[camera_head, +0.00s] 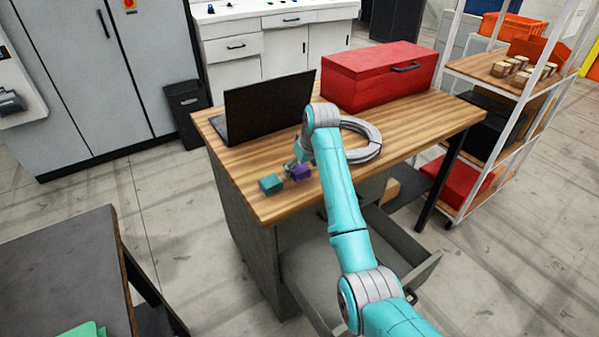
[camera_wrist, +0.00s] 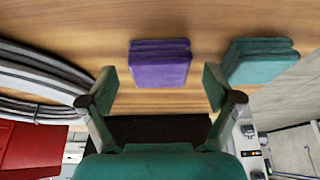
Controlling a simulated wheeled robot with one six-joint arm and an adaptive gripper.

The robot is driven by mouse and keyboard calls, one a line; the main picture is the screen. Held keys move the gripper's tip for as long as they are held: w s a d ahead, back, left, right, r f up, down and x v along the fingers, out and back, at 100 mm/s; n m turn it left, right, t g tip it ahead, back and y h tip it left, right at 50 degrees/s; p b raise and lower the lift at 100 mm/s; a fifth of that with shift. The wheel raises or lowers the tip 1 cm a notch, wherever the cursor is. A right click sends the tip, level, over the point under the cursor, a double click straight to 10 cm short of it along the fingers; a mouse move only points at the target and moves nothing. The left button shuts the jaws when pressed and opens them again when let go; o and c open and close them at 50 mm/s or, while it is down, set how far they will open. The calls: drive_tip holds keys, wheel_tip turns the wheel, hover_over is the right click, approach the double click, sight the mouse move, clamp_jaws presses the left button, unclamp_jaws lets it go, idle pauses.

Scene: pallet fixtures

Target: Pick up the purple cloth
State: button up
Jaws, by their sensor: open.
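The purple cloth (camera_wrist: 160,66) is a small folded stack lying on the wooden table. In the wrist view it lies ahead of my open gripper (camera_wrist: 157,88), roughly centred between the two fingers and apart from them. In the head view the purple cloth (camera_head: 301,172) is partly hidden by my gripper (camera_head: 291,168), which is low over the table beside it. A teal folded cloth (camera_wrist: 260,62) lies close to the right of the purple one in the wrist view. In the head view the teal cloth (camera_head: 270,184) is to its left, near the table's front edge.
A black laptop (camera_head: 268,105), a grey coiled hose (camera_head: 372,140) and a red toolbox (camera_head: 380,75) stand on the wooden table (camera_head: 425,115). An open drawer (camera_head: 420,270) juts out below the table. A shelf rack (camera_head: 500,110) stands at the right.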

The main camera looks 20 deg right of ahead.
sight(300, 169)
drive_tip(key=shift+w+f, duration=0.15)
drive_tip(key=shift+f, duration=0.15)
drive_tip(key=c, duration=1.2)
wheel_tip(300, 169, up, 10)
